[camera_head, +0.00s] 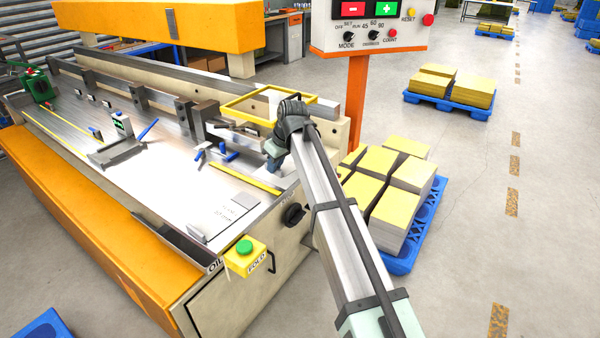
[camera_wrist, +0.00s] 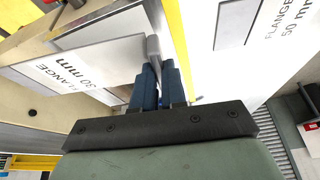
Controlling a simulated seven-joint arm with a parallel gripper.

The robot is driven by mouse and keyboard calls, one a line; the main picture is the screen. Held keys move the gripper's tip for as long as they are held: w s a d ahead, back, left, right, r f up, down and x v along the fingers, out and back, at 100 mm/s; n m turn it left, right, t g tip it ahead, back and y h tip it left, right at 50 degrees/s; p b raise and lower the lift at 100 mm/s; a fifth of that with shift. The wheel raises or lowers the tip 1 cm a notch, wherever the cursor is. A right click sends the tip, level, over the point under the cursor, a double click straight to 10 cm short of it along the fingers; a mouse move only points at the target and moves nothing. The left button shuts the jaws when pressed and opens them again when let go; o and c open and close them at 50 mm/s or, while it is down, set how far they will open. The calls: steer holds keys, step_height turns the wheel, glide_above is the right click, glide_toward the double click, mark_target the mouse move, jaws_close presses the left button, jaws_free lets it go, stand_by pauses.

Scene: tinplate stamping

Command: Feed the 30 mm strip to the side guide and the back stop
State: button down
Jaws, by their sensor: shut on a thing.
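In the wrist view my gripper (camera_wrist: 157,72) has its blue fingers shut on a grey upright tab (camera_wrist: 153,47). The tab stands at the edge of a pale strip (camera_wrist: 100,62) printed "FLANGE 30 mm". A yellow bar or line (camera_wrist: 177,42) runs close beside the right finger; contact with the strip cannot be told. In the head view my gripper (camera_head: 274,158) is low over the right end of the machine bed (camera_head: 160,125), and my wrist hides most of the held strip. A yellow line (camera_head: 248,182) crosses the bed there. I cannot identify the back stop surely.
Another pale strip (camera_head: 226,217), marked "FLANGE 50 mm" in the wrist view (camera_wrist: 283,22), lies near the front. Blue-handled clamps (camera_head: 225,153), a yellow frame (camera_head: 238,107) and a gauge (camera_head: 118,152) stand on the bed.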

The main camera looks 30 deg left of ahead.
mark_target(228, 168)
steer(key=shift+s+a+r+n+g, duration=0.1)
steer(key=shift+n+g, duration=0.05)
steer(key=shift+n, duration=0.25)
steer(key=shift+s+a+n+g, duration=0.1)
steer(key=shift+n+g, duration=0.05)
steer(key=shift+n, duration=0.25)
steer(key=shift+f, duration=2.25)
steer(key=shift+a+f, duration=0.15)
steer(key=shift+a, duration=8.6)
steer(key=shift+s+a, duration=0.15)
steer(key=shift+a, duration=0.05)
steer(key=shift+s, duration=0.25)
